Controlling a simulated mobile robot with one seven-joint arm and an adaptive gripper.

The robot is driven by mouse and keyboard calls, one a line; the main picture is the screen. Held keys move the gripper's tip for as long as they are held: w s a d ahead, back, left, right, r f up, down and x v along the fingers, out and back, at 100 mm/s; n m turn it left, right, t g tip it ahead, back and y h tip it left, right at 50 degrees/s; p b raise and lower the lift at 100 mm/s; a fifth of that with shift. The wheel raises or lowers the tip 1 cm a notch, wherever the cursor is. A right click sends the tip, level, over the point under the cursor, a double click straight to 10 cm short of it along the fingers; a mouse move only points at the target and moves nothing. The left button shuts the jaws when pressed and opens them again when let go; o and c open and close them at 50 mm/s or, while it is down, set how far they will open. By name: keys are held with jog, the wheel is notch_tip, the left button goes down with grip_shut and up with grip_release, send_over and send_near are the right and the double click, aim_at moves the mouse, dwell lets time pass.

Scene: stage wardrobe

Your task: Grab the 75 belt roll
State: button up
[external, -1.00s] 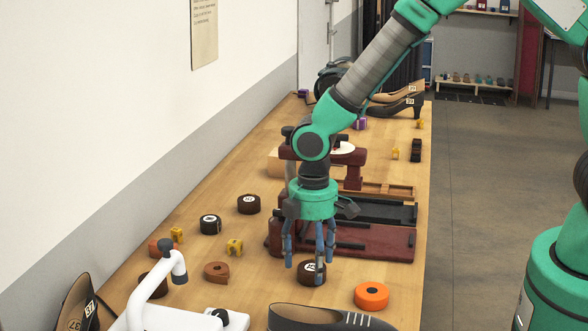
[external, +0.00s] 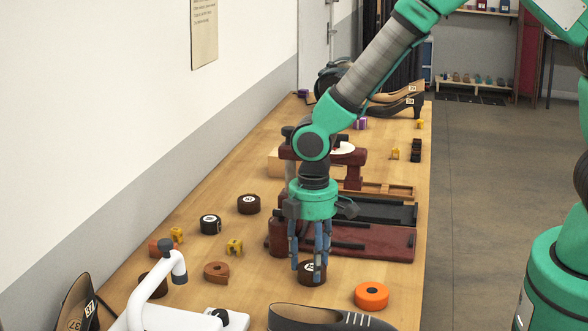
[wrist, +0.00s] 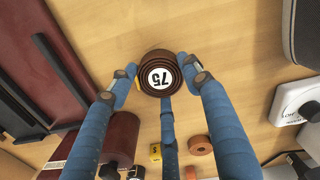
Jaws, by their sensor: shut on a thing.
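The 75 belt roll (wrist: 160,73) is a dark brown coil with a white label reading 75, seen in the middle of the wrist view. In the external view the belt roll (external: 311,273) sits on the wooden table near the front middle. My gripper (external: 312,264) reaches straight down over it, its blue fingers closed around its sides. In the wrist view my gripper (wrist: 155,82) has a finger on the left and right of the roll and a third finger below it. The roll appears to rest on the table.
An orange roll (external: 371,296) lies to the right and a dark shoe (external: 327,318) in front. A dark red press board (external: 375,243) lies just behind. Other brown rolls (external: 248,204), a tan roll (external: 216,272) and yellow blocks (external: 234,247) stand to the left. A white-handled device (external: 150,285) is front left.

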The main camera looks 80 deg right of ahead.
jog(key=shift+r, duration=0.15)
jog(key=shift+r, duration=0.55)
jog(key=shift+s+r+p, duration=0.25)
jog(key=shift+r+p, duration=0.05)
jog(key=shift+r, duration=0.3)
jog(key=shift+s+r+p, duration=0.2)
jog(key=shift+r+p, duration=0.05)
jog(key=shift+r, duration=0.35)
jog(key=s, duration=0.5)
jog(key=s+p, duration=0.1)
jog(key=s, duration=0.4)
jog(key=s+r, duration=0.1)
jog(key=s, duration=0.4)
jog(key=shift+d+r+p, duration=0.1)
jog(key=shift+d+p, duration=0.15)
jog(key=shift+p, duration=0.05)
jog(key=shift+r, duration=0.1)
